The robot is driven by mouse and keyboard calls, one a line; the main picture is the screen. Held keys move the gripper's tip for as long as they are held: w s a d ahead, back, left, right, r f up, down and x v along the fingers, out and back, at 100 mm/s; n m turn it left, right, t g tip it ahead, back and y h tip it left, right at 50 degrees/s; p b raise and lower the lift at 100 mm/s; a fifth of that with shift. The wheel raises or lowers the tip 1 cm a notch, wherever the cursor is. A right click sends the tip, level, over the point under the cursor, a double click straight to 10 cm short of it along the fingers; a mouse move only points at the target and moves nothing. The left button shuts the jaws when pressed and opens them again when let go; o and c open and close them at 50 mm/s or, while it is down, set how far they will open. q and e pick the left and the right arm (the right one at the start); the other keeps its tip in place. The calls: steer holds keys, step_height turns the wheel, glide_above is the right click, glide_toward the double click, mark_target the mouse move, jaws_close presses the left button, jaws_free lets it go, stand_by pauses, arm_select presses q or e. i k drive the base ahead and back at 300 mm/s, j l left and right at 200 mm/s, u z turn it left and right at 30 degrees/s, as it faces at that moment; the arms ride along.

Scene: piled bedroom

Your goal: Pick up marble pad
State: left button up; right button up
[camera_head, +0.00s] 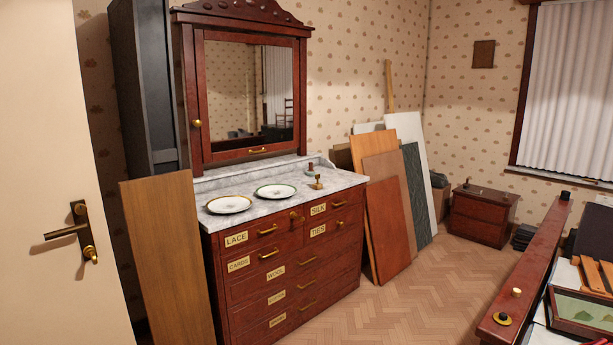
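I cannot make out a separate marble pad. A grey-white marble top (282,204) covers the red-brown dresser (285,262) left of the middle. Two pale plates with dark rims, a left plate (229,204) and a right plate (276,191), lie on it. A small brass item (317,183) stands near its right end, and a small dark item (311,169) is behind that; both are too small to tell exactly. Neither of my grippers is in view.
Boards (385,215) lean against the wall right of the dresser, and a brown panel (168,260) leans at its left. A white door (50,180) fills the left edge. A bed rail (528,270) runs at the right. Parquet floor (410,300) is clear between.

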mark_target(310, 171)
steer(key=i+u, duration=0.3)
steer(key=i, duration=1)
steer(key=i+z, duration=0.25)
steer(key=i, duration=0.3)
steer(key=i+z, duration=0.25)
steer(key=i, duration=0.25)
steer(key=i+j+z, duration=0.3)
steer(key=i, duration=0.2)
steer(key=i+l+z, duration=0.1)
steer(key=i+z, duration=0.2)
steer(key=i, duration=0.25)
steer(key=i+z, duration=0.25)
steer(key=i, duration=0.25)
